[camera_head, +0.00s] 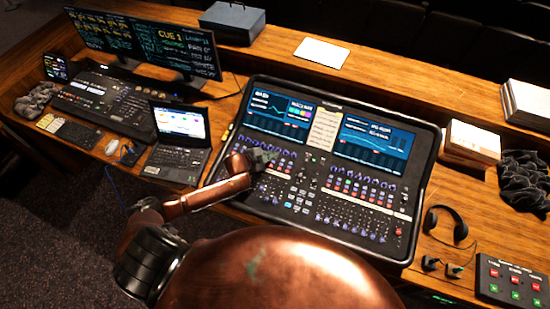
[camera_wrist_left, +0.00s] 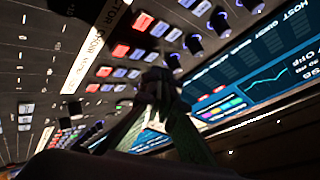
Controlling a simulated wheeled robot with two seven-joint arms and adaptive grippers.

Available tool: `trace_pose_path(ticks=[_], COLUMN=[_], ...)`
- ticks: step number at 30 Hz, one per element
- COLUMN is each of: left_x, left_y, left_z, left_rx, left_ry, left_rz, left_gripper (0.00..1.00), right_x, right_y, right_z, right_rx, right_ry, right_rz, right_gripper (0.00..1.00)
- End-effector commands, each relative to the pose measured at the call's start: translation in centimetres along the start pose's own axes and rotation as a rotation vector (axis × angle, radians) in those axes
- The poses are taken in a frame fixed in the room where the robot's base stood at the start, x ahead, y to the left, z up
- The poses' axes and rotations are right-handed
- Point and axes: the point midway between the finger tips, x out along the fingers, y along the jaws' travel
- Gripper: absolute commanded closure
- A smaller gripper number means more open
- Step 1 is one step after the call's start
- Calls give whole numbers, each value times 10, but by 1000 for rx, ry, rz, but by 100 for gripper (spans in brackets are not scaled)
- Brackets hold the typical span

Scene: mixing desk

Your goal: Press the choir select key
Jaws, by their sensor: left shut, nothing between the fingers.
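The mixing console (camera_head: 432,165) fills the middle of the desk in the head view, with screens above rows of knobs and keys. My left gripper (camera_head: 268,155) is shut and empty over the console's left part, just below its left screen. In the left wrist view the gripper fingers (camera_wrist_left: 160,85) are together, close over the lit keys and knobs. I cannot tell which key is the choir select key, or whether the fingertips touch the panel.
A laptop (camera_head: 183,160) stands open left of the console, with a second control desk (camera_head: 105,100) and monitors (camera_head: 190,52) behind. Headphones (camera_head: 445,222) and a button box (camera_head: 512,285) lie to the right. Paper (camera_head: 321,52) lies on the back ledge.

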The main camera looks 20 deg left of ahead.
Motion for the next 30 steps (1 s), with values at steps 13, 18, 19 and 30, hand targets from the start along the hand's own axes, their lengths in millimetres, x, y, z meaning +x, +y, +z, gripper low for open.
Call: trace_pose_path(ticks=[13, 18, 19, 30], left_x=[0, 3, 4, 6], left_y=[0, 2, 3, 4], left_z=[0, 3, 3, 5], left_rx=[0, 0, 0, 0], left_ry=[0, 0, 0, 0], left_rz=[0, 0, 0, 0], left_gripper=[100, 100, 100, 100], right_x=[0, 2, 2, 3], right_y=[1, 1, 1, 2], right_z=[0, 0, 1, 1], right_rx=[0, -1, -1, -1], right_ry=[0, -1, -1, -1], right_rz=[1, 1, 1, 2], right_gripper=[60, 60, 60, 60])
